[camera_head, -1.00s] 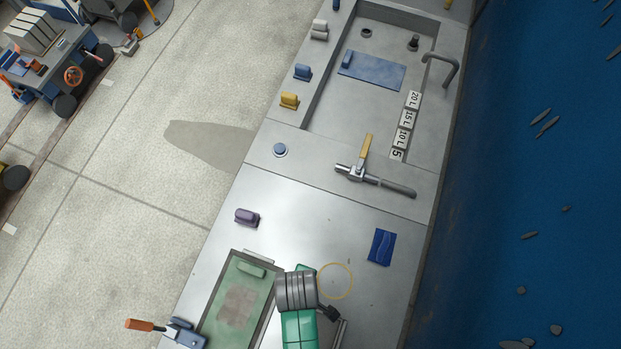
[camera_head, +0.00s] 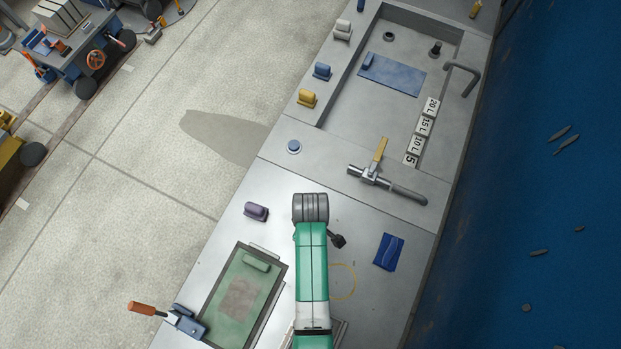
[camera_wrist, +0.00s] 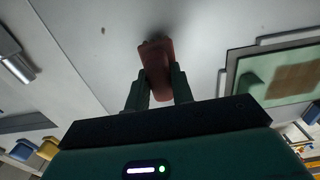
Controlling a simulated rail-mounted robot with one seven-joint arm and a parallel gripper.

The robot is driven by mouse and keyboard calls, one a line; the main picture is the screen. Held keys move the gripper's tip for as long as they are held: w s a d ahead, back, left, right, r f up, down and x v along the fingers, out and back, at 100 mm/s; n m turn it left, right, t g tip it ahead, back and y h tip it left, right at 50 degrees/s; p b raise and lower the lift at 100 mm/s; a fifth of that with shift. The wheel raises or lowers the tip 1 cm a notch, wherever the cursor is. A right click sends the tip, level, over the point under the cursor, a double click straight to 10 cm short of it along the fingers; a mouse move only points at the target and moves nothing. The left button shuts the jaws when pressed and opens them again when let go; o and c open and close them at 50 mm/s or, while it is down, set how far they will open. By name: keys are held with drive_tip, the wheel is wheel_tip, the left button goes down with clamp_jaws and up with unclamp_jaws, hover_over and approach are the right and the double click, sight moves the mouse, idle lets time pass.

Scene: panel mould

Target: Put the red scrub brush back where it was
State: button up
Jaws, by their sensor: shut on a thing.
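The red scrub brush (camera_wrist: 157,70) shows in the wrist view as a dark red block between the two fingers of my gripper (camera_wrist: 158,88), which is shut on it. It is over the bare grey metal worktop (camera_wrist: 100,55); a dark shadow lies by its far end, and I cannot tell whether it touches the surface. In the head view my arm hides the gripper and the brush.
The green panel mould (camera_head: 237,300) lies left of my arm. A blue cloth (camera_head: 388,252) and yellow ring (camera_head: 345,281) lie right. A tap lever (camera_head: 379,150) is ahead.

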drive_tip(key=shift+f, duration=0.6)
drive_tip(key=shift+s, duration=0.1)
drive_tip(key=shift+f, duration=0.15)
drive_tip(key=o, duration=1)
drive_tip(key=shift+c, duration=0.2)
wheel_tip(320, 180, up, 12)
drive_tip(key=p, duration=0.1)
